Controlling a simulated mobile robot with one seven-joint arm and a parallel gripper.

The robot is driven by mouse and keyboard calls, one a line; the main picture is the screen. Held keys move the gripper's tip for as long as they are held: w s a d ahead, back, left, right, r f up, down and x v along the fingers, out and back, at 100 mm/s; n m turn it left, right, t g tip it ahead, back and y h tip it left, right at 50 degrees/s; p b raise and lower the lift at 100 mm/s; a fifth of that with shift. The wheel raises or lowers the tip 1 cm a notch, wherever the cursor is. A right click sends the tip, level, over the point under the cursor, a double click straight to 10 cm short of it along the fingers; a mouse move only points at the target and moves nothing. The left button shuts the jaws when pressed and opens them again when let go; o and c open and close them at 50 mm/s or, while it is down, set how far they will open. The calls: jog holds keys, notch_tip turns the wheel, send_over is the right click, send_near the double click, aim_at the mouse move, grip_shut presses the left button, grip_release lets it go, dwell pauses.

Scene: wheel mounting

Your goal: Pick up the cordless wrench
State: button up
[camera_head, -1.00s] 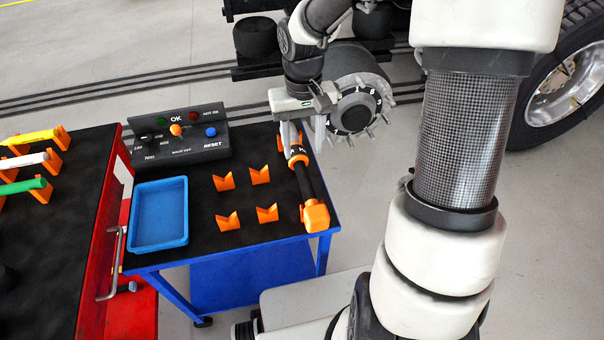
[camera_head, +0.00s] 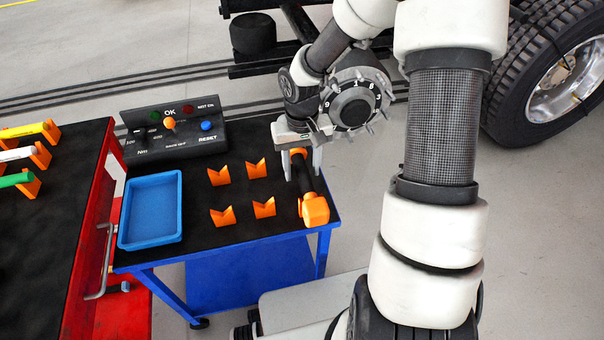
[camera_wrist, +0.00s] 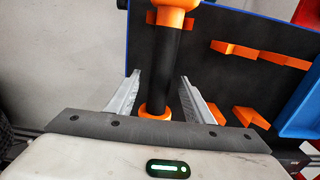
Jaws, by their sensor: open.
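The cordless wrench, with a black handle and orange ends (camera_head: 314,208), lies at the right edge of the black-topped blue cart (camera_head: 262,228). In the wrist view its black handle (camera_wrist: 158,72) runs up between the two fingers. My gripper (camera_head: 301,172) is at the wrench's far end. In the wrist view my gripper (camera_wrist: 158,92) is open, with one finger on each side of the handle and a visible gap on both sides. The far orange part of the wrench is partly hidden by my gripper in the head view.
Several orange holders (camera_head: 256,168) stand left of the wrench. A blue tray (camera_head: 151,212) and a control box (camera_head: 175,133) are on the same cart. A red cart (camera_head: 75,290) stands at left. A truck wheel (camera_head: 560,85) and a hub (camera_head: 352,105) are behind.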

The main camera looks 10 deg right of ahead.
jog(key=shift+c, duration=0.4)
grip_shut()
jog(key=shift+r, duration=0.1)
jog(key=shift+r, duration=0.1)
